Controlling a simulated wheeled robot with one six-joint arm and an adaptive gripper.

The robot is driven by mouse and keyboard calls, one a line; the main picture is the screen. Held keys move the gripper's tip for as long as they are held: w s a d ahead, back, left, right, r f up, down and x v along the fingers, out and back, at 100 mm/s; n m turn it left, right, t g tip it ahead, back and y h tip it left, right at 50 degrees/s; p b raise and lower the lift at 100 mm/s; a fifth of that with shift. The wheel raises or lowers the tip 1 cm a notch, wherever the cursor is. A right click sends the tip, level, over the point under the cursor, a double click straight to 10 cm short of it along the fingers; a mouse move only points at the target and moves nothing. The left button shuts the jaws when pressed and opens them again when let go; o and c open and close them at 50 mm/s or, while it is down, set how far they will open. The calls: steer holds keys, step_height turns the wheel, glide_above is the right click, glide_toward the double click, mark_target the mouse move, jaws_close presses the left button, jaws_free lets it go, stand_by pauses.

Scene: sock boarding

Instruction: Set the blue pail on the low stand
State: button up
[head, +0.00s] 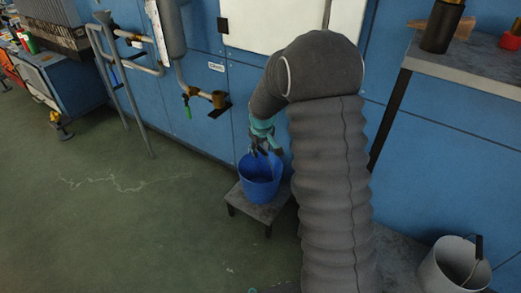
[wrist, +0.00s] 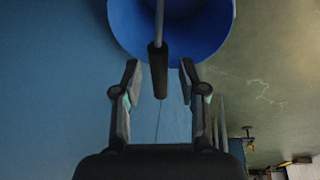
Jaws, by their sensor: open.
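The blue pail (head: 260,180) stands upright on the low stand (head: 266,213), towards its back left part. In the wrist view the blue pail (wrist: 122,22) fills the top middle. Its dark handle grip (wrist: 158,72) lies between the fingertips, with a gap on each side. My gripper (head: 264,150) is just above the pail's rim in the head view. In the wrist view my gripper (wrist: 159,68) is open, its two fingers spread around the handle grip. The pail's far underside is hidden.
A blue panelled wall (head: 215,105) is close behind the stand. Pipes with a valve (head: 218,99) are at its left. A grey bucket (head: 435,270) stands at the lower right, below a shelf (head: 465,72). The green floor (head: 120,220) to the left is clear.

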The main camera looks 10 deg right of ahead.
steer(key=s+r+m+p, duration=0.1)
steer(key=s+r, duration=0.4)
steer(key=r, duration=0.4)
steer(key=s+r, duration=0.5)
steer(key=r, duration=0.4)
steer(key=s+r+m+t, duration=0.1)
steer(key=s+r, duration=0.1)
steer(key=s, duration=1.1)
steer(key=s+r+m+t, duration=0.1)
steer(key=s+r+m, duration=0.1)
steer(key=s, duration=1.1)
steer(key=shift+s+r+m, duration=0.15)
steer(key=shift+r+m, duration=0.15)
steer(key=shift+r, duration=0.35)
